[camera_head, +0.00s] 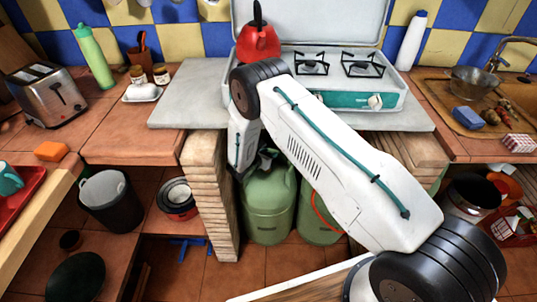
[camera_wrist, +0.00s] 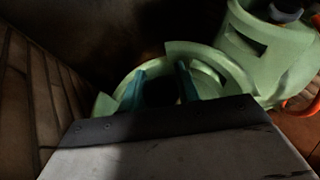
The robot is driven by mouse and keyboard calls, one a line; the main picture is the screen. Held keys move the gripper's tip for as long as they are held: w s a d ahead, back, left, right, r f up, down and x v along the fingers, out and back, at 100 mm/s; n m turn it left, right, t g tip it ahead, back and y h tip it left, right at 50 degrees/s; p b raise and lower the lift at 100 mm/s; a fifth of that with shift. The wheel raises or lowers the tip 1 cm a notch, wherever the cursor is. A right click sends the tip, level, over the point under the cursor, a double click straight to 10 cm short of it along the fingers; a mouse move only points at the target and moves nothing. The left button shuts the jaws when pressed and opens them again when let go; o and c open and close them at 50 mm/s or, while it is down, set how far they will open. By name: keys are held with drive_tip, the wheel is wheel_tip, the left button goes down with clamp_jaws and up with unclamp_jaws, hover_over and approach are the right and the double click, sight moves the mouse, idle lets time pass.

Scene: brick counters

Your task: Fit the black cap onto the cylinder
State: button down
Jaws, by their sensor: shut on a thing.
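Two green gas cylinders stand under the stove counter. The left cylinder (camera_head: 268,212) is below my gripper (camera_head: 262,163), and its collar (camera_wrist: 215,62) surrounds the fingers in the wrist view. My gripper (camera_wrist: 160,84) has two teal fingers shut on a dark thing, which looks like the black cap (camera_wrist: 160,94). The cap is at the collar's opening, over the cylinder top. Shadow and my wrist housing hide whether it touches the valve. The right cylinder (camera_wrist: 265,45) has a dark fitting on top and a red hose.
A brick pillar (camera_head: 212,190) stands close to the left of the cylinders, with another at right. The grey counter slab (camera_head: 185,95) with the stove (camera_head: 340,92) is above my gripper. The red hose (camera_head: 322,212) is beside the right cylinder.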

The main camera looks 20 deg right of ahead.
drive_tip(key=shift+f, duration=1.85)
drive_tip(key=c, duration=0.9)
unclamp_jaws()
drive_tip(key=shift+r, duration=0.1)
drive_tip(key=shift+r, duration=0.25)
wheel_tip(320, 180, up, 3)
drive_tip(key=shift+w+f, duration=0.1)
drive_tip(key=s, duration=0.5)
drive_tip(key=s+r, duration=0.1)
drive_tip(key=s, duration=1)
drive_tip(key=shift+s+r, duration=0.1)
drive_tip(key=shift+r, duration=0.15)
